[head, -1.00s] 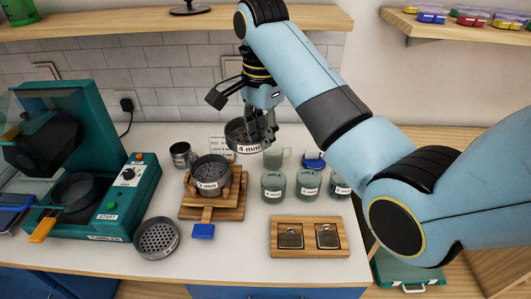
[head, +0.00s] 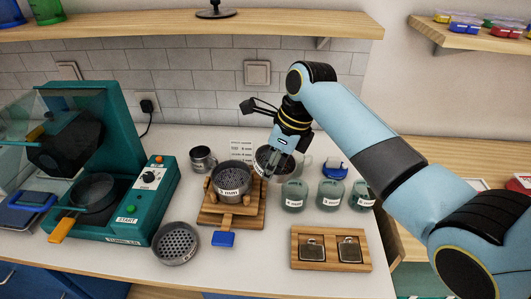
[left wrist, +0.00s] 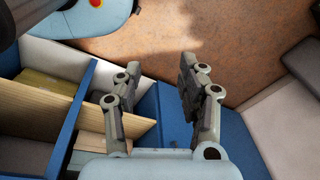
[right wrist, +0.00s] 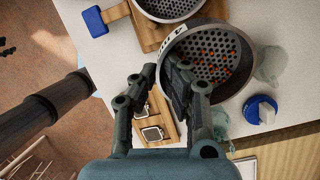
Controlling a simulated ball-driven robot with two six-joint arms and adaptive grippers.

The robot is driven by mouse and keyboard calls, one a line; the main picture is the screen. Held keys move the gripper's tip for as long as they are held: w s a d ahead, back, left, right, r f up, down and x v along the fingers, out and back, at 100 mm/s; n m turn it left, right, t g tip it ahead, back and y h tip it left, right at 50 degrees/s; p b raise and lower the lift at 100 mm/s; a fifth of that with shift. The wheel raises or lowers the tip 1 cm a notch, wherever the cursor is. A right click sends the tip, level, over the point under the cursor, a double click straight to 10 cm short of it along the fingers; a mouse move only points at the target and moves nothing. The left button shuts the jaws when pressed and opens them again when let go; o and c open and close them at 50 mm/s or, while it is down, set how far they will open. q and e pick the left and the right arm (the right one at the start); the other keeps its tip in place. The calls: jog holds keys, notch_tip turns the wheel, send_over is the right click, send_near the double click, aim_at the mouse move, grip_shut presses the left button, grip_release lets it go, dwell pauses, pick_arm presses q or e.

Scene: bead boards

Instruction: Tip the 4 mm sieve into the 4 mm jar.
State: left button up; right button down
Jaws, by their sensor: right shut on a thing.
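The sieve (head: 273,160) in my right gripper (head: 276,166) is a dark round pan; earlier its label read 4 mm. In the right wrist view the sieve (right wrist: 205,60) holds several orange beads on its mesh. My right gripper (right wrist: 162,85) is shut on its rim. It is behind the row of jars and right of the wooden stand. Three greenish glass jars (head: 293,196), (head: 330,194), (head: 363,196) stand in front and to the right; their labels are too small to read now. My left gripper (left wrist: 158,70) is open and empty, away from the bench.
Another sieve (head: 231,178) sits on a wooden stand (head: 230,215). A loose sieve (head: 176,243) lies at front left. A metal cup (head: 203,158), a blue-topped item (head: 335,170) and a wooden tray (head: 331,262) stand nearby. A teal machine (head: 150,205) fills the left.

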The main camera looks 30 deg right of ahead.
aim_at(284, 176)
jog(key=shift+s+d+f+y, duration=0.1)
jog(key=shift+f+y, duration=0.3)
jog(key=shift+f, duration=0.05)
jog(key=shift+s+d+f+t+y, duration=0.1)
jog(key=shift+d+f+t+y, duration=0.1)
jog(key=shift+f+t+y, duration=0.35)
jog(key=shift+s+d+t+y, duration=0.25)
jog(key=shift+d+t+y, duration=0.15)
jog(key=shift+y, duration=0.35)
jog(key=shift+t, duration=0.25)
jog(key=b, duration=0.1)
jog(key=y+b, duration=0.1)
jog(key=b, duration=0.1)
jog(key=shift+s+d+r+t+y, duration=0.1)
jog(key=shift+d+t+y, duration=0.05)
jog(key=shift+t+y, duration=0.15)
jog(key=shift+s+d+t+y+b, duration=0.4)
jog(key=shift+t+y+b, duration=0.45)
jog(key=shift+b, duration=3.15)
pick_arm(q)
notch_tip(284, 176, down, 11)
jog(key=s, duration=0.1)
jog(key=shift+d, duration=0.3)
pick_arm(e)
jog(key=shift+d+r+y, duration=0.1)
jog(key=shift+r+y, duration=0.05)
jog(key=shift+y, duration=0.1)
